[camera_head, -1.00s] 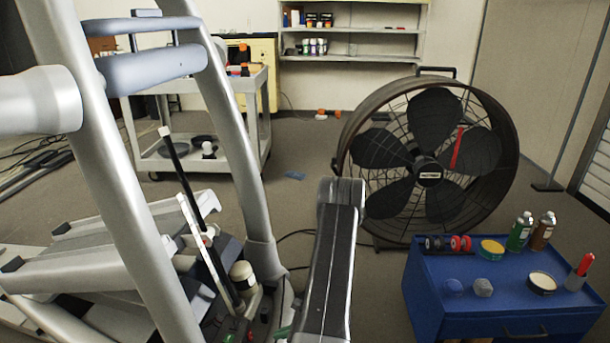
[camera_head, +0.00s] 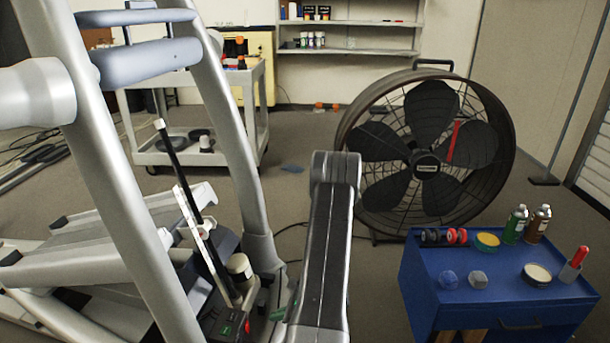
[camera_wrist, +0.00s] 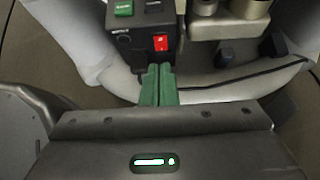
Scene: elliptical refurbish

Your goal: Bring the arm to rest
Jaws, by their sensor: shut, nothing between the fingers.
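My gripper (camera_wrist: 158,84) shows in the wrist view as two green fingers pressed together, with nothing between them. Its tips are close to the lower edge of a black control box (camera_wrist: 136,48) with a red rocker switch (camera_wrist: 161,43) and a green button (camera_wrist: 123,8). I cannot tell whether the tips touch the box. In the head view my arm (camera_head: 325,250) stands in the lower middle, bent, beside the elliptical trainer (camera_head: 118,190). The control box (camera_head: 226,325) sits low at the trainer's base there. The gripper is mostly hidden behind the arm.
A blue tool cart (camera_head: 480,310) with cans, bottles and tape rolls stands at the right. A large black fan (camera_head: 425,160) is behind it. A grey cart (camera_head: 190,158) and wall shelves (camera_head: 350,50) are at the back. Open floor lies between the trainer and the fan.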

